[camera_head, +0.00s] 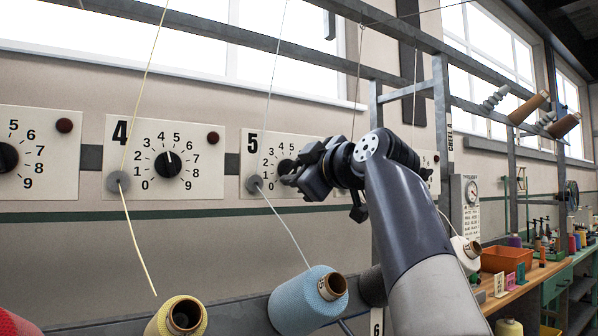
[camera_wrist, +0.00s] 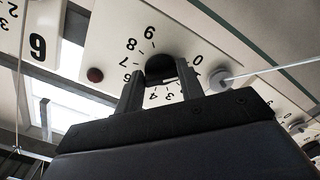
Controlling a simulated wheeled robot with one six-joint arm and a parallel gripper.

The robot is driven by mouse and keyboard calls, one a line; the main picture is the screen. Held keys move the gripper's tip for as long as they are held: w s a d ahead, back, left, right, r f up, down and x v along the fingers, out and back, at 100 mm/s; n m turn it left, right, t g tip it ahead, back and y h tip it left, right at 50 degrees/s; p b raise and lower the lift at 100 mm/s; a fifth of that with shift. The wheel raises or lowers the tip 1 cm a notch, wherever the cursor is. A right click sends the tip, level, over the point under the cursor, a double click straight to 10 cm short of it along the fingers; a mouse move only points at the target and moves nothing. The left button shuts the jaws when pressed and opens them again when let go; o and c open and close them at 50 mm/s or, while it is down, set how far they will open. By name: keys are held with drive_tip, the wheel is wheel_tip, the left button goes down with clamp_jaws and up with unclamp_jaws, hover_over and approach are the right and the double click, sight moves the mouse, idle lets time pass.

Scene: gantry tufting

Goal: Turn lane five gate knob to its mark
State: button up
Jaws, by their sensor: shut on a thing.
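The lane five panel (camera_head: 256,190) is a cream plate with a black 5 and a dial numbered up to 9, in the middle of the head view. Its round black knob (camera_head: 286,166) is partly covered by my gripper (camera_head: 297,177). In the wrist view the panel (camera_wrist: 108,28) appears turned over, and the knob (camera_wrist: 160,64) sits between the two fingers of my gripper (camera_wrist: 160,74). The fingers are shut on the knob from both sides. The knob's pointer and any separate mark on the dial cannot be made out.
The lane four panel (camera_head: 203,185) is to the left, its knob pointing up. A blue yarn cone (camera_head: 300,302) and a yellow one (camera_head: 180,318) stand below. A metal frame post (camera_head: 442,120) rises right of my arm.

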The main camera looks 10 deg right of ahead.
drive_tip(key=o, duration=1)
drive_tip(key=b+v, duration=0.2)
drive_tip(key=v, duration=0.8)
drive_tip(key=shift+s+d, duration=0.15)
drive_tip(key=shift+s, duration=0.25)
drive_tip(key=p+x, duration=0.2)
drive_tip(key=x, duration=0.9)
drive_tip(key=shift+s, duration=0.1)
